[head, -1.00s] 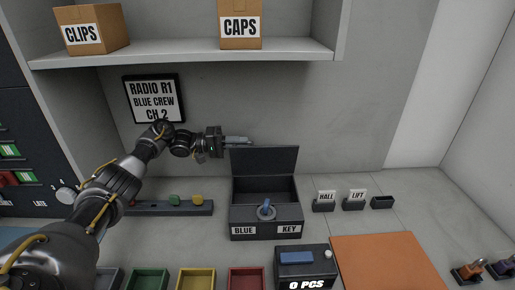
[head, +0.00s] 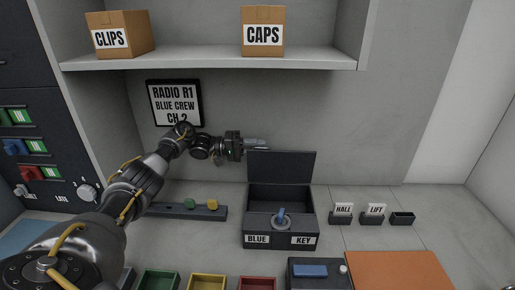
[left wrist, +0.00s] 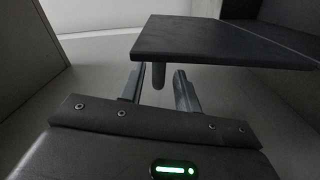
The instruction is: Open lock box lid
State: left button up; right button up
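The dark lock box (head: 279,232) stands on the counter, with BLUE and KEY labels on its front. Its lid (head: 281,166) stands up, open, at the back of the box. A blue key-like piece (head: 282,215) sits upright on a round part of the box. My left gripper (head: 262,143) is just above the lid's top left corner. In the left wrist view the lid (left wrist: 215,40) is a dark panel, and a short rounded peg (left wrist: 157,76) shows between the spread fingers of my left gripper (left wrist: 160,85), with gaps at both sides. My right gripper is out of view.
A shelf (head: 210,59) with CLIPS (head: 119,35) and CAPS (head: 263,31) boxes hangs above. HALL (head: 341,215) and LIFT (head: 374,214) holders stand right of the box. A dark rail (head: 180,210) lies left. Coloured bins and an orange mat (head: 398,271) are in front.

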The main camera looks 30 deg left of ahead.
pick_arm(q)
jog(key=shift+s+a, duration=0.15)
jog(key=b+v, duration=0.6)
jog(key=v, duration=0.4)
jog(key=shift+a+b, duration=0.25)
jog(key=shift+b, duration=0.1)
jog(key=shift+d, duration=0.1)
jog(key=p+x, duration=0.6)
jog(key=x, duration=0.3)
jog(key=shift+d+r, duration=0.2)
jog(key=shift+w+d+f+p, duration=0.15)
jog(key=shift+w+d+p, duration=0.25)
jog(key=shift+d, duration=0.25)
